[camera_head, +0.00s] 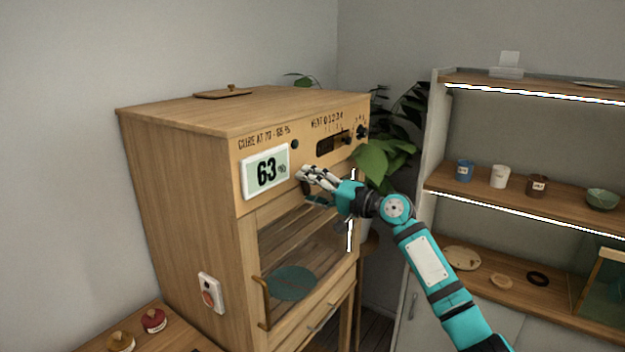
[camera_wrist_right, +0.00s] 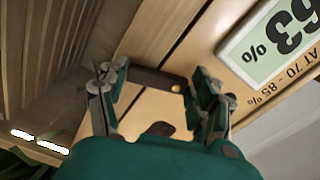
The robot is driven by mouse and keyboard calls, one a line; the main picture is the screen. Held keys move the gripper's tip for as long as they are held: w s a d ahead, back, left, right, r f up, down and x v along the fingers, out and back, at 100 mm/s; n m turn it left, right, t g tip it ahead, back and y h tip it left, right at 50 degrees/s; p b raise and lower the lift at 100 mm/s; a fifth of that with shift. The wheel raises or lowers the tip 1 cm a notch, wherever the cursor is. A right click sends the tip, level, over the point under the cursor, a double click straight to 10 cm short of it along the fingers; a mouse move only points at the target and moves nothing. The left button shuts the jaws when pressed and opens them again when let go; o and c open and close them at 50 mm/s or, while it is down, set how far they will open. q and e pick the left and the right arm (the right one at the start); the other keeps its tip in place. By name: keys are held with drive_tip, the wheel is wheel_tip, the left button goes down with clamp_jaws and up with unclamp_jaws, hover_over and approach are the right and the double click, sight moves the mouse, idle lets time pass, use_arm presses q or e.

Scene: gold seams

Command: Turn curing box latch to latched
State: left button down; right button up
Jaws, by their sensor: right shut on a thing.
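The curing box (camera_head: 185,190) is a wooden cabinet with a glazed door and a front panel reading 63 %. Its latch (camera_wrist_right: 155,80) is a dark brown bar with a brass dot at one end, on the wood front near the door's upper edge. My right gripper (camera_head: 303,175) is at the front, just right of the display. Most of the latch is hidden in the head view. My left gripper is not in view.
The white display (camera_head: 265,171) sits left of my right gripper. A vent slider and dark knobs (camera_head: 362,131) are on the panel's right. The door handle (camera_head: 264,303) is low on the left. A plant (camera_head: 385,155) stands close behind my right forearm, and a shelf (camera_head: 530,195) with cups is at right.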

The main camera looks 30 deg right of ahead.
drive_tip(key=shift+s+a+r+m+p, duration=0.1)
drive_tip(key=shift+a+m+p, duration=0.05)
drive_tip(key=shift+m+p, duration=0.65)
drive_tip(key=shift+s+a+r+m+p, duration=0.15)
drive_tip(key=shift+m+p, duration=0.35)
drive_tip(key=shift+m, duration=0.5)
drive_tip(key=shift+w+f, duration=0.1)
drive_tip(key=shift+f, duration=0.05)
drive_tip(key=o, duration=1.2)
drive_tip(key=shift+o, duration=0.2)
drive_tip(key=v, duration=1.2)
drive_tip(key=shift+f, duration=0.1)
